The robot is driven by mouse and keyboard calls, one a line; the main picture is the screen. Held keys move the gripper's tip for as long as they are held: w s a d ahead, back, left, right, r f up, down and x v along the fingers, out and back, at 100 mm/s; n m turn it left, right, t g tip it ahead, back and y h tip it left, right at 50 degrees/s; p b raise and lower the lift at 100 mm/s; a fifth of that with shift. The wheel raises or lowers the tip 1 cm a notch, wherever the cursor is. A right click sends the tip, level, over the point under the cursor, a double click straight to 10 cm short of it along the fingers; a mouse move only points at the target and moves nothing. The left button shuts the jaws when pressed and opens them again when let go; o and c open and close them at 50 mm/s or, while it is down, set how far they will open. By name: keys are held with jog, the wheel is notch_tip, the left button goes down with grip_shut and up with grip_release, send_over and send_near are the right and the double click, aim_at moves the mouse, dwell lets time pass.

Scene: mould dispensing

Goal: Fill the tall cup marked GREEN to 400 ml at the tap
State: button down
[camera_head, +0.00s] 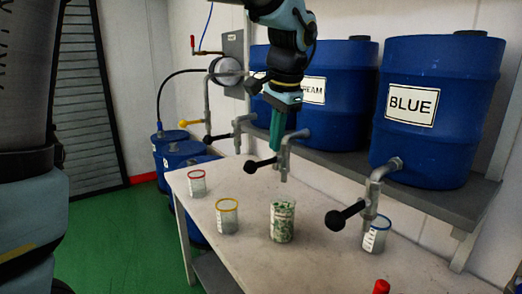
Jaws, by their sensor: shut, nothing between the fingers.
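The tall cup (282,223) stands upright on the table, with a pale label near its rim and green patches over its clear wall. Its label is too small to read, and I cannot tell its fill level. The middle tap (284,162), with a black ball handle (261,168), hangs from the barrel marked with a partly hidden "...REAM" label (313,91). Its spout shows just above the cup in the picture; I cannot tell whether they line up. My gripper (276,148) is shut and empty, pointing down beside this tap, above the table.
A red-rimmed cup (196,184), a yellow-rimmed cup (227,218) and a blue-rimmed cup (376,235) stand on the table (323,262). The BLUE barrel (430,139) has a tap (377,185) at right. Another tap (238,131) is at left. A red object (381,287) is at the front edge.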

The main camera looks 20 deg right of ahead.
aim_at(262, 164)
jog(key=shift+w+a+f+p, duration=0.2)
jog(key=shift+w+a+f, duration=0.25)
jog(key=shift+f, duration=0.2)
jog(key=shift+w+a+f+p, duration=0.2)
jog(key=shift+w+a+f, duration=0.15)
jog(key=shift+w+f, duration=0.25)
jog(key=shift+w+a+f+p, duration=0.2)
jog(key=shift+w+a+f, duration=0.2)
jog(key=shift+f, duration=0.3)
jog(key=shift+f, duration=0.1)
jog(key=shift+a+f+h+b, duration=0.2)
jog(key=shift+h+b, duration=0.1)
jog(key=shift+b, duration=0.35)
jog(key=shift+f+b, duration=0.1)
jog(key=shift+b, duration=0.2)
jog(key=f+h+b, duration=0.1)
jog(key=b, duration=0.1)
jog(key=a+f+h+b, duration=0.1)
jog(key=f+b, duration=0.1)
jog(key=shift+s+t, duration=0.1)
jog(key=shift+t, duration=0.2)
jog(key=shift+r, duration=0.1)
